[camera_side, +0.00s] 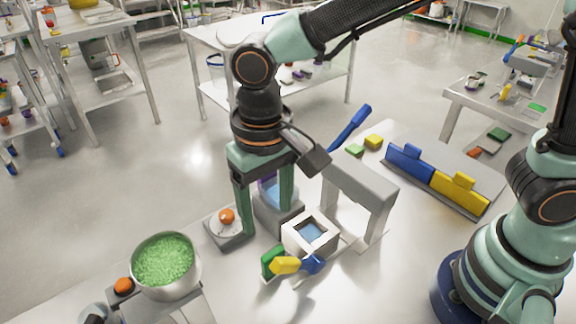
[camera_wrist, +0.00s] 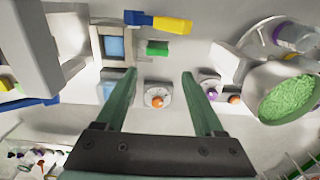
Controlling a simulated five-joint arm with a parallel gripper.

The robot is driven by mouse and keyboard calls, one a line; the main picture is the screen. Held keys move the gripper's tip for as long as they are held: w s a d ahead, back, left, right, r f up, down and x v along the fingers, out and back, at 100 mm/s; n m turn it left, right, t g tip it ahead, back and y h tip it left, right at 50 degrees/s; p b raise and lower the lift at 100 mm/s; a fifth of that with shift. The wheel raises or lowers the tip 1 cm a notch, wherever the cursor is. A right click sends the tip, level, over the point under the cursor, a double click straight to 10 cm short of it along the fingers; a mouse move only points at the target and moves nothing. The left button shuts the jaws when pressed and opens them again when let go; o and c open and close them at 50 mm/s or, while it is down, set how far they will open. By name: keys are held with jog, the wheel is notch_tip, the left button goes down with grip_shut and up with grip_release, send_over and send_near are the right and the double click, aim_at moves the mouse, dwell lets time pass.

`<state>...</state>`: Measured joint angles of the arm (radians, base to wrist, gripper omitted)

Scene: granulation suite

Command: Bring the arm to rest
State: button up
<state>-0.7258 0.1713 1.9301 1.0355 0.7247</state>
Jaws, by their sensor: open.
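My gripper (camera_side: 265,205) hangs fingers-down above the worktable (camera_side: 215,290), its two green fingers spread apart with nothing between them. In the wrist view my gripper (camera_wrist: 160,85) also shows open, with an orange-knobbed dial (camera_wrist: 158,96) beyond the gap between the fingers. In the side view the dial unit (camera_side: 228,235) sits just left of the fingers. A white box with a blue window (camera_side: 310,233) stands to the right of the fingers. The fingers appear clear of the table, though one overlaps a grey unit (camera_side: 275,212) behind it.
A steel bowl of green granules (camera_side: 167,265) stands at the front left. Green, yellow and blue pieces (camera_side: 285,265) lie in front of the white box. A grey arch (camera_side: 362,190) stands right of the gripper. Blue and yellow blocks (camera_side: 435,180) are farther right.

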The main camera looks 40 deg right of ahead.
jog(key=d+r+t, duration=0.2)
jog(key=d+r, duration=0.2)
jog(key=d, duration=0.8)
jog(key=d+r+t, duration=0.3)
jog(key=d+r, duration=0.1)
jog(key=d, duration=0.9)
jog(key=shift+d+t, duration=0.2)
jog(key=shift+t, duration=0.1)
